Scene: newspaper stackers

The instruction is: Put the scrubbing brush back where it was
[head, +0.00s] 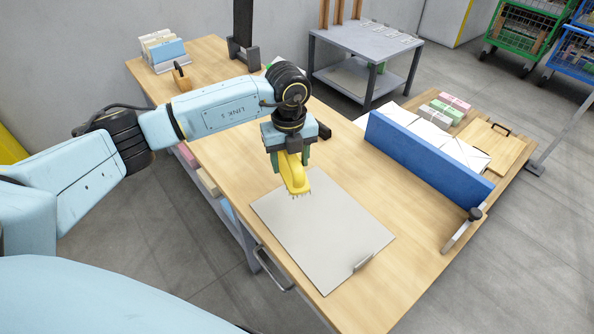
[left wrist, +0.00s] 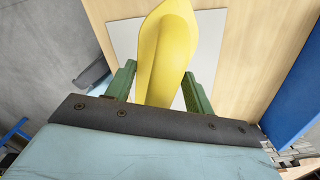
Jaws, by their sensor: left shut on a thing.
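The yellow scrubbing brush (head: 295,174) is in my left gripper (head: 290,158), above the far end of a grey board on the wooden table. Its bristles point down toward the board; I cannot tell whether they touch it. In the left wrist view the brush (left wrist: 168,50) fills the space between the green fingers of the gripper (left wrist: 158,85). The fingers are shut on its body. The grey board (head: 325,235) lies flat and has a small raised lip at its near right edge; it also shows behind the brush in the left wrist view (left wrist: 125,40). My right gripper is not in view.
A long blue divider (head: 425,155) stands on the right side of the table (head: 215,125). A card holder (head: 165,52) stands at the far left. The wood right of the board is clear.

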